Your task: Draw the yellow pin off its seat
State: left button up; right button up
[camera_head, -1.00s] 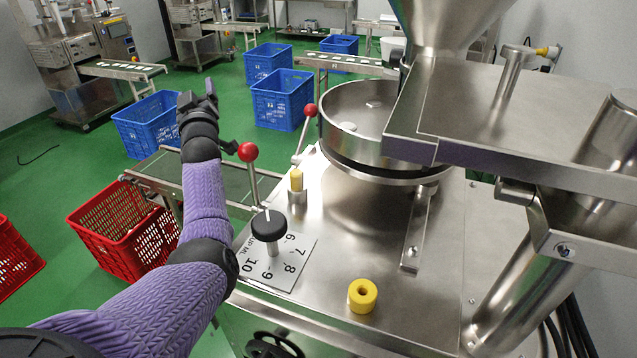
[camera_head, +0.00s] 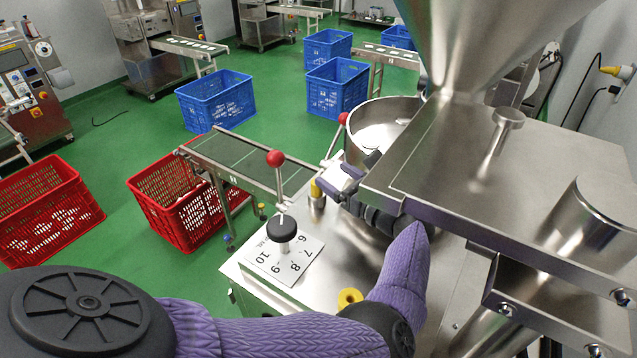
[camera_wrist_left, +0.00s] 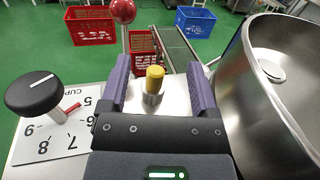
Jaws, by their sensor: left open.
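The yellow pin (camera_wrist_left: 155,78) stands upright in its silver seat (camera_wrist_left: 151,99) on the steel machine top. In the head view the pin (camera_head: 316,188) and its seat (camera_head: 317,203) show just left of my left gripper (camera_head: 333,187). In the left wrist view my left gripper (camera_wrist_left: 160,85) is open, with one finger on each side of the pin. Gaps show between the fingers and the pin, and I cannot tell whether the fingers reach its height. My right gripper is not in view.
A red-knobbed lever (camera_head: 275,159) and black knob (camera_head: 283,229) stand left of the pin. The steel bowl (camera_head: 382,133) and hopper plate (camera_head: 520,175) crowd the right. A conveyor (camera_head: 240,158) runs behind.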

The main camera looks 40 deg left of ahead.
aim_at(321, 193)
pick_arm(q)
notch_tip(321, 193, down, 7)
jog(key=b, duration=0.4)
jog(key=shift+a+r, duration=0.1)
jog(key=shift+r, duration=0.05)
jog(key=a+b, duration=0.2)
jog(key=a, duration=0.1)
jog(key=a+b, duration=0.1)
jog(key=a, duration=0.1)
jog(key=shift+w+f+b, duration=0.25)
jog(key=shift+w+b, duration=0.1)
jog(key=shift+w, duration=0.05)
jog(key=a, duration=0.1)
jog(key=a+r, duration=0.1)
jog(key=shift+w+a, duration=0.2)
jog(key=shift+a, duration=0.1)
jog(key=shift+d, duration=0.1)
grip_shut()
